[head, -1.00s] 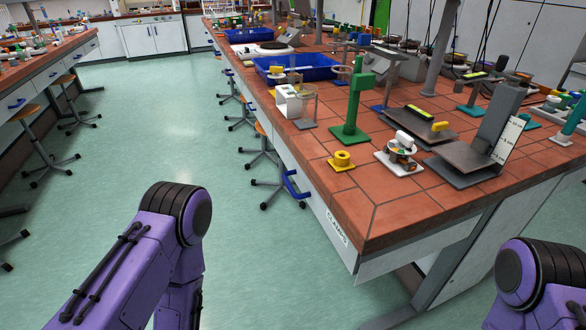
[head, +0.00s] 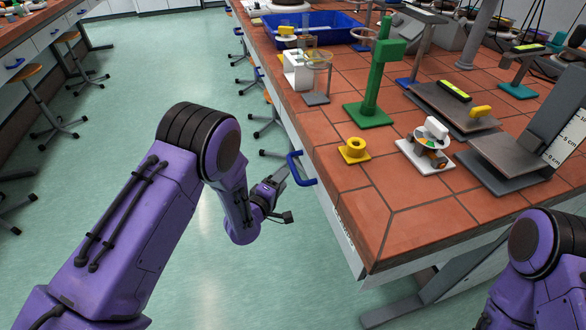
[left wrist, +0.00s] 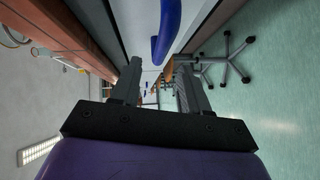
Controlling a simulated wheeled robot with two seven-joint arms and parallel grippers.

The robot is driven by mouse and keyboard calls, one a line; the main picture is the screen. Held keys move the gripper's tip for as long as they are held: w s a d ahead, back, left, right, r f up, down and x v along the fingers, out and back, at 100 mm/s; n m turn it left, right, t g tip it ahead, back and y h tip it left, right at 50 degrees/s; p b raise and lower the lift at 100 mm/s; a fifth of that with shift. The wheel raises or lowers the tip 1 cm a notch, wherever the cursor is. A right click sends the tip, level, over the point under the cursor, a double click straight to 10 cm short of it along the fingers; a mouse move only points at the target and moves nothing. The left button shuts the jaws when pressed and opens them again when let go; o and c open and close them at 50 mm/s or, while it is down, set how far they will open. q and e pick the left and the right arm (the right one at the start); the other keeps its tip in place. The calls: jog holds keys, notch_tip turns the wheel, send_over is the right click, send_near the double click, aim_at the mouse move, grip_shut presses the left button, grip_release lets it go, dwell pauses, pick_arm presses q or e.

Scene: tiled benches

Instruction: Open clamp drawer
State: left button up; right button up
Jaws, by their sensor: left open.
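The clamp drawer (head: 343,229) is a white front under the edge of the tiled bench, its label seen at a steep angle. It looks flush with the bench. A blue bar handle (head: 300,168) sticks out from the front. In the left wrist view the blue handle (left wrist: 166,32) is ahead, above the fingertips. My left gripper (head: 284,192) is open and empty, a little below and left of the handle, apart from it. Its two fingers (left wrist: 158,75) show spread in the left wrist view. My right gripper is not in view; only my right arm shows.
On the bench (head: 345,185) stand a yellow ring block (head: 354,150), a small white-based device (head: 427,150), a green stand (head: 375,85) and a blue tray (head: 330,30). Several stools stand along the bench side.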

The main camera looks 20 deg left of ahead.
aim_at(293, 168)
pick_arm(q)
jog(key=x, duration=0.8)
jog(key=shift+a, duration=0.1)
jog(key=shift+s, duration=0.1)
grip_shut()
